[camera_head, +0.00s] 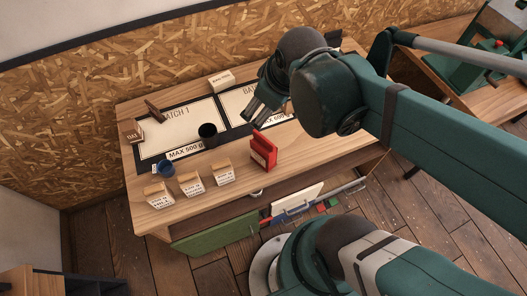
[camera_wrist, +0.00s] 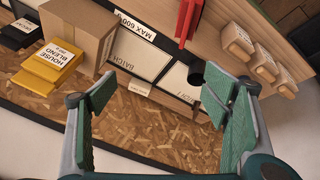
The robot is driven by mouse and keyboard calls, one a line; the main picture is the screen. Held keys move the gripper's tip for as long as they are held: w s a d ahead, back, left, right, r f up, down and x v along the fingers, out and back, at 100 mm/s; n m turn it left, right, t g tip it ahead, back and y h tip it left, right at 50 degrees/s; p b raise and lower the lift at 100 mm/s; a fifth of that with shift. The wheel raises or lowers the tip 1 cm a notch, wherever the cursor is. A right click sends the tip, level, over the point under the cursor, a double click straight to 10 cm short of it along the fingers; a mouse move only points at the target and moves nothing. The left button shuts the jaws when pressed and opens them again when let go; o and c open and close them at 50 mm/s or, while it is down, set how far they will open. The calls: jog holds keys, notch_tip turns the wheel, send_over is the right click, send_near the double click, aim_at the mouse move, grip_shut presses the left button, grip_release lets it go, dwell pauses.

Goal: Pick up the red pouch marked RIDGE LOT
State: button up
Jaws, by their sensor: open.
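The red pouch (camera_head: 264,151) stands upright on the wooden table near its front edge, right of the tan pouches; I cannot read its marking. It also shows at the top of the wrist view (camera_wrist: 187,20), cut off by the frame edge. My gripper (camera_head: 256,109) is open and empty, above the table and behind the pouch in the head view, apart from it. In the wrist view its green-padded fingers (camera_wrist: 168,105) are spread wide with nothing between them.
Three tan pouches (camera_head: 191,184) line the front left, near a blue cup (camera_head: 166,168). The wrist view shows a cardboard box (camera_wrist: 85,30) and a yellow HOUSE BLEND pouch (camera_wrist: 55,61).

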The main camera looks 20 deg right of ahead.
aim_at(264, 139)
jog(key=f+n+g, duration=0.1)
jog(key=f+n, duration=0.3)
jog(key=a+f+n+g, duration=0.1)
jog(key=f+n+g, duration=0.1)
jog(key=f+n, duration=0.2)
jog(key=s+f+n+g, duration=0.1)
jog(key=f+n, duration=0.3)
jog(key=n, duration=0.2)
jog(key=shift+a+b, duration=0.15)
jog(key=shift+b, duration=0.2)
jog(key=shift+s+a+f+n+g, duration=0.15)
jog(key=shift+f+n+g, duration=0.15)
jog(key=shift+f+n, duration=0.3)
jog(key=shift+s+d+f+n+g, duration=0.15)
jog(key=shift+f+n+g, duration=0.2)
jog(key=shift+n, duration=0.35)
jog(key=shift+a, duration=0.1)
jog(key=shift+f, duration=1.3)
jog(key=shift+f+b, duration=0.1)
jog(key=shift+b, duration=0.2)
jog(key=shift+w+f+b, duration=0.15)
jog(key=shift+f+b, duration=0.05)
jog(key=shift+f, duration=1.05)
jog(key=shift+w+f+b, duration=0.1)
jog(key=shift+f+b, duration=0.1)
jog(key=shift+f, duration=1)
